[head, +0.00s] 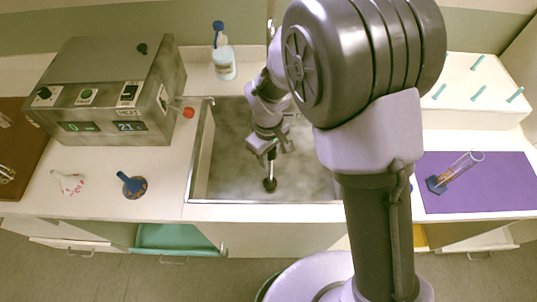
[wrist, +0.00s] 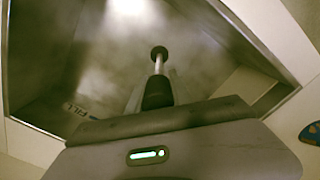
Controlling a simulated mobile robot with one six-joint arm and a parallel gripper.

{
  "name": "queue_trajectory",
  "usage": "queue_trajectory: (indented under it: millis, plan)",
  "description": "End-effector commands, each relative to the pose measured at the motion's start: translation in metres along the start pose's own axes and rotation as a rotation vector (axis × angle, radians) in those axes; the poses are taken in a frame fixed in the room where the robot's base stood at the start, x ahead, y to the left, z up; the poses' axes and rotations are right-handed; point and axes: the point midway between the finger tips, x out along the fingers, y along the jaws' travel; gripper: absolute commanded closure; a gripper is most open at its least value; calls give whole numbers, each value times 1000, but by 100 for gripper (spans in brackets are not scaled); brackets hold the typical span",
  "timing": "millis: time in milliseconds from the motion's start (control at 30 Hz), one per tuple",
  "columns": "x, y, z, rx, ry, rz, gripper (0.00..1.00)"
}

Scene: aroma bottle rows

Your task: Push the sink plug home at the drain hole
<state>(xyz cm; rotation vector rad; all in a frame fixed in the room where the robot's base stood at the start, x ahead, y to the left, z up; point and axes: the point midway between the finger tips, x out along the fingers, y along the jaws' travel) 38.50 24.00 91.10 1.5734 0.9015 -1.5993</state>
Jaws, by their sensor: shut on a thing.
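The sink plug (head: 270,184) has a dark round end, a thin metal stem and a black handle, and points down inside the steel sink (head: 225,165). My gripper (head: 271,151) is above it, shut on the handle. In the wrist view the plug (wrist: 158,91) runs from the gripper to its dark round end. The round end appears low, at or near the sink floor. The drain hole is not visible, and I cannot tell whether the plug sits in it.
A grey box with displays (head: 110,90) stands left of the sink, and a blue-capped bottle (head: 223,62) behind. A blue-topped item (head: 132,186) is on the front left counter. A purple mat (head: 480,190) with a glass cylinder (head: 460,168) lies right. My arm covers the sink's right side.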

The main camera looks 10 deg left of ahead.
Motion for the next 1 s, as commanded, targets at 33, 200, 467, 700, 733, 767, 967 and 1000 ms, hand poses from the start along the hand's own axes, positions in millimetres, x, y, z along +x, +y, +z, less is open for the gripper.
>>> queue_trajectory:
  millis: [33,200,467,700,733,767,967,1000]
  plan:
    - [2,0,0,0,0,0,100]
    - [6,0,0,0,0,0,100]
    - [13,0,0,0,0,0,100]
    - [19,0,0,0,1,0,100]
    - [18,0,0,0,1,0,68]
    - [18,0,0,0,1,0,62]
    - [17,0,0,0,0,0,49]
    - [17,0,0,0,0,0,49]
